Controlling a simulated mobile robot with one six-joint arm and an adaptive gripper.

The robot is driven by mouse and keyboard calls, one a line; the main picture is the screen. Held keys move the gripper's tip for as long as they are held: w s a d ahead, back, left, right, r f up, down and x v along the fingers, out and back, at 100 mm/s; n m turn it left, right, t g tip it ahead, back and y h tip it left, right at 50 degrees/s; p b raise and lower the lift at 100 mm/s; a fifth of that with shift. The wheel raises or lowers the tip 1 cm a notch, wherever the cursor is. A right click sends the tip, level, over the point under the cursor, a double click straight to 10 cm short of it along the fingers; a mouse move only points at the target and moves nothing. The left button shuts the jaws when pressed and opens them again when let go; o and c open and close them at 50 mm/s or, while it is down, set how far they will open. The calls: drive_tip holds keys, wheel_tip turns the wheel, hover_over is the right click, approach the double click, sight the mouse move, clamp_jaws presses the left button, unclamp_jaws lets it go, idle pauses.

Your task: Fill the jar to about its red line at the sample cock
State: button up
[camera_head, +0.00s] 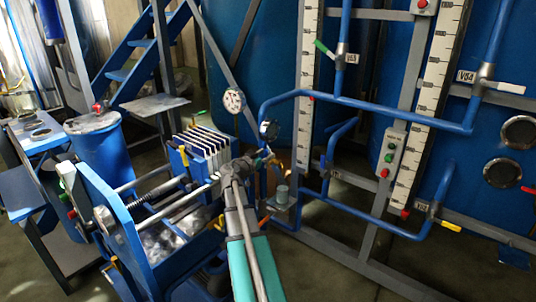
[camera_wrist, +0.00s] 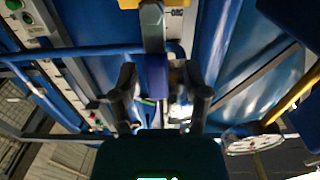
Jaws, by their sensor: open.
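In the wrist view, my gripper (camera_wrist: 162,88) is open, with its two dark fingers apart. A blue-purple piece (camera_wrist: 156,76) below a grey valve body (camera_wrist: 152,30) shows between the fingers; I cannot tell whether they touch it. A yellow handle (camera_wrist: 143,3) is at the top edge. In the head view my arm reaches up from the bottom middle toward the pipework. A small grey-green cylinder (camera_head: 282,193) on a small bracket right of the arm may be the jar. No red line or liquid level is discernible on it. Which valve is the sample cock is unclear.
A blue filter press (camera_head: 120,225) stands left of my arm, with a blue drum (camera_head: 103,155) behind it. Blue pipes (camera_head: 360,104) and white scales (camera_head: 415,120) stand at the right before large blue tanks. A round gauge (camera_head: 234,101) hangs above the arm.

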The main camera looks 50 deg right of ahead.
drive_tip(key=a, duration=1.2)
idle(0.3)
drive_tip(key=shift+s, duration=0.1)
idle(0.6)
